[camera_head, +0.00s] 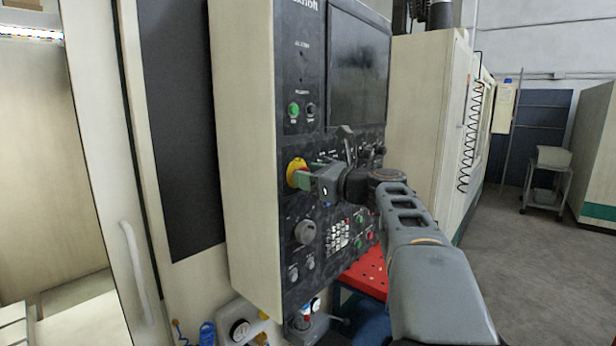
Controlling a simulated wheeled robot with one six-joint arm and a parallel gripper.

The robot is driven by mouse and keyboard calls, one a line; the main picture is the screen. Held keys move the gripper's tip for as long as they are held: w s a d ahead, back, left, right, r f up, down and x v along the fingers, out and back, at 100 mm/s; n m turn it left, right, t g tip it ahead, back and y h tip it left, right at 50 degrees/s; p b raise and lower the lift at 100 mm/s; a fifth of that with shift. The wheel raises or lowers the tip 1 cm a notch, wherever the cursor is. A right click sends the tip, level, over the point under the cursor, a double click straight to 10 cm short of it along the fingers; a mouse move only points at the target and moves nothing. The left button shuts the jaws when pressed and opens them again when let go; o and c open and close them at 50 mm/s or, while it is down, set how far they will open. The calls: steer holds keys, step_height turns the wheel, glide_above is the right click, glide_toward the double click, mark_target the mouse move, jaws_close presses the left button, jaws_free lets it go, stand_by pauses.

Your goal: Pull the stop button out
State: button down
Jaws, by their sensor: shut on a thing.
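The stop button has a yellow surround (293,168) on the dark control panel (296,225), left of the panel's middle. My gripper (307,178) is right in front of it, reaching in from the right. Its jaws are shut on the stop button, whose head is mostly hidden behind the fingers. A bit of green and red shows by the fingertips; I cannot tell what each patch belongs to.
A dark screen (358,68) sits above on the panel. A green button (293,110), a grey dial (305,231) and a keypad (338,236) are near my gripper. A red perforated tray (368,272) lies below the panel. Open floor is at the right.

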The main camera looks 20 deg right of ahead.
steer(key=shift+s+d, duration=0.15)
steer(key=shift+s, duration=0.15)
steer(key=c, duration=1)
jaws_free()
steer(key=shift+o, duration=0.9)
steer(key=shift+s+d, duration=0.1)
steer(key=shift+s, duration=0.05)
steer(key=shift+o, duration=1.1)
steer(key=b+v, duration=0.3)
steer(key=v, duration=1)
steer(key=shift+s, duration=0.3)
steer(key=shift+d, duration=0.1)
